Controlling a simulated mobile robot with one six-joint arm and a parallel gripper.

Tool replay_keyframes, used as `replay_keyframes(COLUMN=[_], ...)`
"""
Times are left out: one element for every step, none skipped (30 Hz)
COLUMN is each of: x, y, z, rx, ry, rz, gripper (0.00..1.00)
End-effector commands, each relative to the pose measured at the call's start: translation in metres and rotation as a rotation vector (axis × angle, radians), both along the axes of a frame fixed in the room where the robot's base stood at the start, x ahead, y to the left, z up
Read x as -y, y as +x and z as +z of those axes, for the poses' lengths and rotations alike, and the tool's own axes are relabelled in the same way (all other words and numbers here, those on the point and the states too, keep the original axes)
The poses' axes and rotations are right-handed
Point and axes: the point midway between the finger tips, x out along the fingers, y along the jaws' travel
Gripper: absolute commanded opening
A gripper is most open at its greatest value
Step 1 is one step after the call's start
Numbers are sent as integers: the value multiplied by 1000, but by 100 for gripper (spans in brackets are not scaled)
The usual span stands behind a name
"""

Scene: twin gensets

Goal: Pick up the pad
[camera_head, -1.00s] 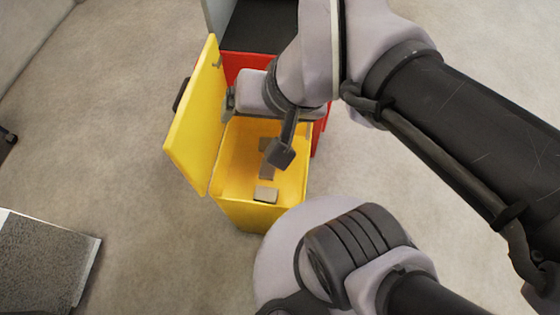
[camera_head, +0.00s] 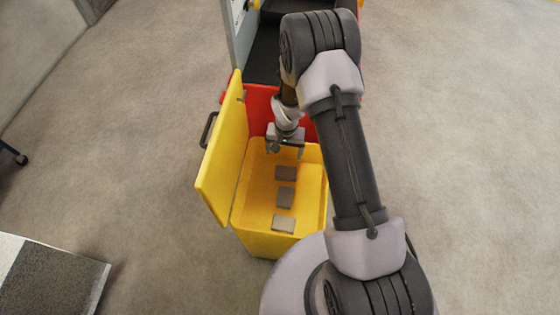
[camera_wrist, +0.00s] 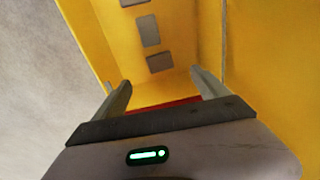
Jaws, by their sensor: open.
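Three small grey-brown pads lie in a row on the floor of an open yellow box (camera_head: 262,240). In the head view the far pad (camera_head: 286,173), the middle pad (camera_head: 286,197) and the near pad (camera_head: 284,223) are apart from each other. In the wrist view they show as a lower pad (camera_wrist: 160,63), a middle pad (camera_wrist: 149,30) and one cut by the top edge (camera_wrist: 133,2). My gripper (camera_head: 284,152) is over the far end of the box, beyond the far pad. Its fingers (camera_wrist: 160,88) are spread apart with nothing between them.
The box's yellow lid (camera_head: 222,155) stands open on the left, with a dark handle (camera_head: 208,130). A red panel (camera_head: 262,103) rises behind the box. A grey-topped table (camera_head: 50,280) is at lower left. Floor on the right is clear.

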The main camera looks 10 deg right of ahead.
Motion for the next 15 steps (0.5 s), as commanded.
replay_keyframes(x=[1, 1, 2, 2, 2, 2, 2, 2, 2, 2, 2, 2, 2, 2, 1], y=[-11, -17, -24, -27, -31, -35, -36, -38, -38, -39, -39, -39, -40, -40, -40], z=[-36, -55, -76, -87, -97, -106, -113, -119, -129, -138, -148, -161, -171, -180, -193], rx=[-30, -42, -55, -60, -67, -72, -73, -75, -75, -76, -76, -77, -78, -77, -78], ry=[-2, -4, -6, -6, -7, -8, -8, -8, -8, -8, -8, -8, -7, -8, -7], rz=[2, 4, 6, 7, 7, 8, 9, 9, 9, 9, 9, 9, 9, 9, 9], gripper=[85, 85, 85, 85, 85, 85, 85, 85, 85, 85, 85, 85, 85, 85, 85])
